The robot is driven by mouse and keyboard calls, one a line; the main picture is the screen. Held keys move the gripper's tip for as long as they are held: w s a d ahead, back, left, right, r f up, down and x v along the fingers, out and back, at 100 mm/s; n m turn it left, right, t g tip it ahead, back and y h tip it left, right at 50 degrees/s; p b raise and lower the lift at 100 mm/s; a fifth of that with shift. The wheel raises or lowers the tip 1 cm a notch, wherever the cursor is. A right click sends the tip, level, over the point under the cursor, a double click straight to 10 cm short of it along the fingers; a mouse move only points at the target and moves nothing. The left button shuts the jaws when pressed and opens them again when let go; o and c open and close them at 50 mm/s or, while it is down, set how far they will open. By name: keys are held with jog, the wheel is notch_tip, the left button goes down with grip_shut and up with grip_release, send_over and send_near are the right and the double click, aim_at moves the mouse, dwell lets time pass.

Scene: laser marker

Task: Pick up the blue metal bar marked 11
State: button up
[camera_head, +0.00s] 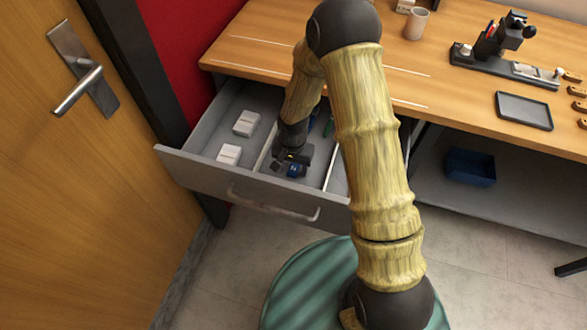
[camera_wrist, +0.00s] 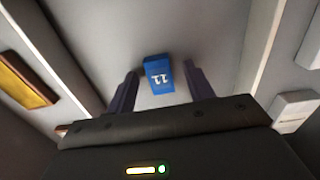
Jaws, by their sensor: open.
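The blue metal bar (camera_wrist: 158,75) lies in the middle compartment of the open drawer. In the wrist view its face shows the number 11, upside down. The bar appears between the fingertips, with a gap on each side. I cannot tell how far the fingertips are above the drawer floor.
The grey drawer (camera_head: 196,163) has thin dividers on both sides of the bar. White blocks (camera_head: 246,123) lie in the left compartment. A brass-coloured bar (camera_wrist: 25,80) shows in the wrist view. The wooden desk (camera_head: 270,40) stands behind, with a blue bin (camera_head: 470,167) below it.

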aim_at(293, 169)
jog(key=c, duration=1.1)
notch_tip(293, 169, up, 10)
jog(key=shift+p, duration=0.65)
